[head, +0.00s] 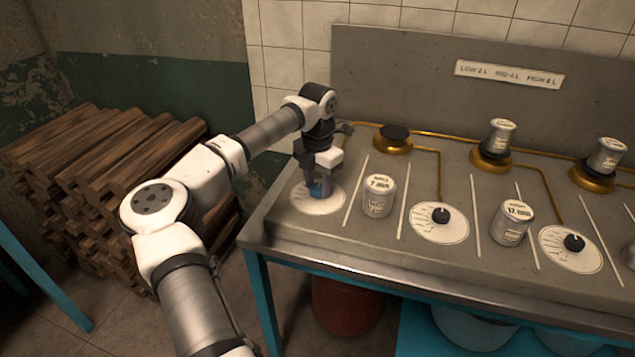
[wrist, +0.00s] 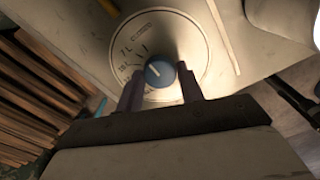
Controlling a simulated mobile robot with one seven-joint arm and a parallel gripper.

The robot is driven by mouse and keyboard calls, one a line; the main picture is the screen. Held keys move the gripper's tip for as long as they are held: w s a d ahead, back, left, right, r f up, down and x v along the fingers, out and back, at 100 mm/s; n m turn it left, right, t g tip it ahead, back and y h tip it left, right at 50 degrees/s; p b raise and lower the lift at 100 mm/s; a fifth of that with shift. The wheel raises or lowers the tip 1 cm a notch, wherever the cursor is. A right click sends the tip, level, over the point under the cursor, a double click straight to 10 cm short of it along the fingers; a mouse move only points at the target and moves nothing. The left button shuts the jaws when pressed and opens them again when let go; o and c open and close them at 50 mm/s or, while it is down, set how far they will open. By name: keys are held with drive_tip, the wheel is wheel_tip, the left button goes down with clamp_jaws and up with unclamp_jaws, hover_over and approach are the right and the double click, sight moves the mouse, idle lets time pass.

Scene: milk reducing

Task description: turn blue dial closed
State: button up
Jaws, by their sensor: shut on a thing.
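The blue dial (wrist: 159,73) shows in the wrist view as a round knob with a pale pointer mark, in the middle of a white marked disc (wrist: 190,45). My gripper (wrist: 161,90) has one finger on each side of the dial and is shut on it. In the head view my gripper (head: 319,186) reaches down over the leftmost white disc (head: 309,203) on the counter. There the dial is mostly hidden by the fingers. The pointer's exact reading on the scale is too small to tell.
A can (head: 379,197) stands close to the right of my gripper. Black dials (head: 441,215) (head: 574,243) sit on discs further right. Brass burners (head: 393,140) and a pipe run behind. A wood stack (head: 90,175) is at the left, beyond the counter's edge.

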sight(318, 187)
drive_tip(key=shift+r, duration=0.1)
drive_tip(key=o, duration=1)
wheel_tip(318, 187, up, 14)
drive_tip(key=shift+f+b, duration=0.1)
drive_tip(key=shift+b, duration=0.55)
